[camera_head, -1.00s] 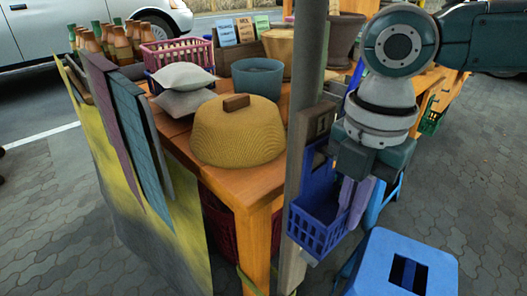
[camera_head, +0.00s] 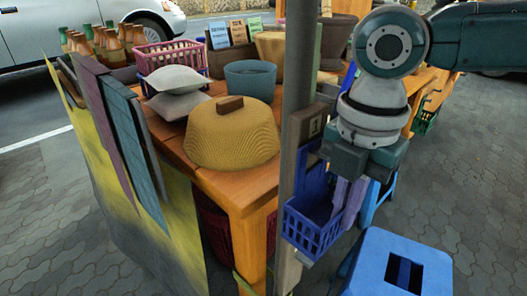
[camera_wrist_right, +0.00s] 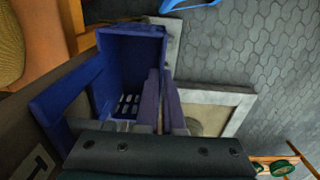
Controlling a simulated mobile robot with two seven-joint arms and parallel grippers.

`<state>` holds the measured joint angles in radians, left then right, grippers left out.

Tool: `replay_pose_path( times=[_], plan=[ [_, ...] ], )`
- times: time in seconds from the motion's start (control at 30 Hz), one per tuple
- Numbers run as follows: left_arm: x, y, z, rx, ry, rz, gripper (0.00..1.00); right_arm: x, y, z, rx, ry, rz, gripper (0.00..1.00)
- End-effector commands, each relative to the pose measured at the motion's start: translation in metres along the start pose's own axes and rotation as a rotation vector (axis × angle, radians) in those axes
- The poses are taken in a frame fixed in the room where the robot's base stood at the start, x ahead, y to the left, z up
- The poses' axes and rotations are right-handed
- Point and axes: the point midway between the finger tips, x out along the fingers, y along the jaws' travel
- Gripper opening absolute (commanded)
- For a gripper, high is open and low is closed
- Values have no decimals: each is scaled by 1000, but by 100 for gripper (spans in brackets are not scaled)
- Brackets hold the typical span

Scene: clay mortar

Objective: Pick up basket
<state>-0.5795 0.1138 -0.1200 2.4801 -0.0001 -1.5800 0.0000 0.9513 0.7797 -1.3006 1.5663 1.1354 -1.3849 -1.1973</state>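The blue basket (camera_head: 313,228) hangs low on the grey post beside the wooden table. It shows in the right wrist view (camera_wrist_right: 128,65) as a deep blue box with slots in its wall. My right gripper (camera_head: 347,205) points down at the basket's right side. In the right wrist view its two purple fingers (camera_wrist_right: 161,75) are close together, with the basket's near-right wall running between them. They look shut on that wall, though the contact is partly hidden. My left gripper is in neither view.
A blue stool (camera_head: 430,275) stands close at the lower right. The table (camera_head: 250,190) holds a woven lid (camera_head: 232,140), a blue-grey pot (camera_head: 250,80), sacks and a pink basket.

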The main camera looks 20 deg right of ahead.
Motion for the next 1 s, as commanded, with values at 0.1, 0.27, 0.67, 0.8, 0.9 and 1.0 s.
replay_pose_path(
  times=[0.1,0.27,0.67,0.8,0.9,1.0],
  plan=[
    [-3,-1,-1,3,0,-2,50,-6,-4,0,1,0,1,0],
    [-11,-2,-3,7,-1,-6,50,-19,-19,1,1,0,-1,0],
    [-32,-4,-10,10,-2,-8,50,-61,-97,1,1,-2,-4,0],
    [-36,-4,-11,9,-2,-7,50,-72,-121,1,2,-2,-3,0],
    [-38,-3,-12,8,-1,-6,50,-77,-130,1,2,-1,0,0],
    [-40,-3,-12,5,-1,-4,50,-81,-136,0,1,0,-1,0]
  ],
)
